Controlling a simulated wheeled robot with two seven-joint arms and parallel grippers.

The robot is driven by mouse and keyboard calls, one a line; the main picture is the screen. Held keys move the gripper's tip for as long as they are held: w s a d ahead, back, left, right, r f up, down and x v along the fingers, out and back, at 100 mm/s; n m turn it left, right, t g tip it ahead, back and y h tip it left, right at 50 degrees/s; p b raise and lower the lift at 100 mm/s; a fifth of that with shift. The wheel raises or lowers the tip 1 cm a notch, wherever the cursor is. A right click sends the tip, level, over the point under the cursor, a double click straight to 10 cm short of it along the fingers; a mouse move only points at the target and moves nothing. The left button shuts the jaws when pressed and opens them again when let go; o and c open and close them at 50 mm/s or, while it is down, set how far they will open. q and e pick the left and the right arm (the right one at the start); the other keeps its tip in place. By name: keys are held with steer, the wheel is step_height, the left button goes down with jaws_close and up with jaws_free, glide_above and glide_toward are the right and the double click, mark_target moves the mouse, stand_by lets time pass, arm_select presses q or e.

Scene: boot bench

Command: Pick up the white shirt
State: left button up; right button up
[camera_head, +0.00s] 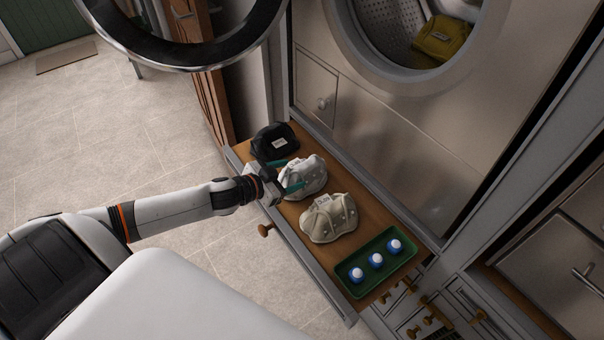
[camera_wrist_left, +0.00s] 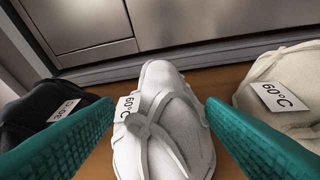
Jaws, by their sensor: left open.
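The white shirt (camera_head: 308,176) lies bundled on the wooden pull-out shelf (camera_head: 362,254), between a black bundle and a cream bundle. It carries a white tag and a tied band. My left gripper (camera_head: 291,176) is at the white shirt with its teal fingers apart. In the left wrist view the white shirt (camera_wrist_left: 165,125) sits between the two open fingers (camera_wrist_left: 160,130), with a tag reading 60°C. I cannot tell whether the fingers touch the cloth. My right gripper is not in view.
A black bundle (camera_head: 275,140) and a cream bundle (camera_head: 329,217) lie close on either side. A green tray (camera_head: 347,269) with three blue-and-white pods is at the shelf's near end. Behind stands a washing machine (camera_head: 400,125), its round door (camera_head: 180,62) open, with a yellow cloth (camera_head: 440,38) inside.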

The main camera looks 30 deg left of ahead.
mark_target(299, 172)
arm_select(q)
steer(key=shift+x, duration=1.95)
steer(key=shift+d+r, duration=0.1)
steer(key=shift+d, duration=0.05)
steer(key=shift+c, duration=0.3)
